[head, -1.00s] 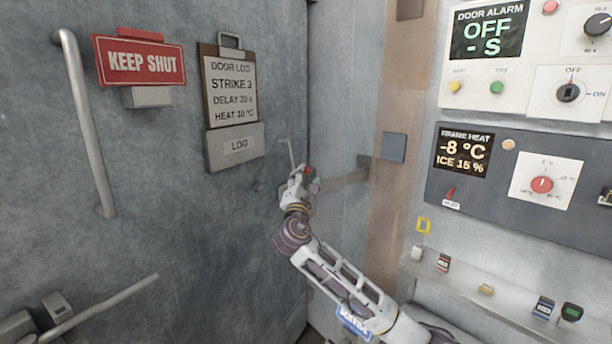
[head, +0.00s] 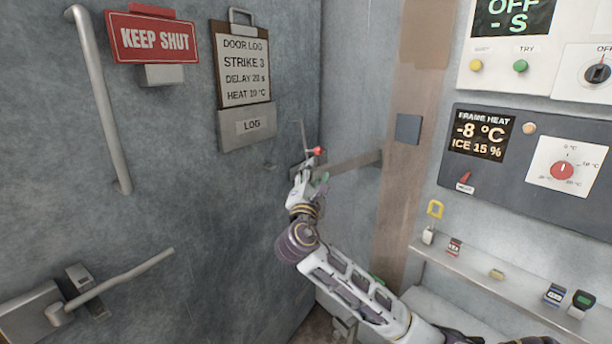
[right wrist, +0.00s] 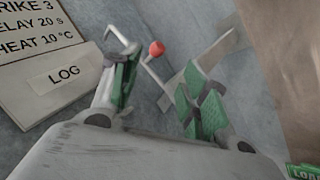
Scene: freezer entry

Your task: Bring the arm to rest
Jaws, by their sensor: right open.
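My right gripper (head: 312,182) is in front of the grey door, below and right of the door log board (head: 244,75). Just beyond the fingertips is a thin metal rod with a red knob (head: 316,151), which also shows in the right wrist view (right wrist: 156,48). A flat metal bar (head: 350,163) runs from there to the frame post. I cannot tell whether a finger touches the rod. My left gripper is not in view.
The door carries a long vertical handle (head: 103,105), a KEEP SHUT sign (head: 152,38) and a lever handle (head: 125,277). At the right are the frame heat panel (head: 540,160) and a shelf (head: 480,290) with several small items.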

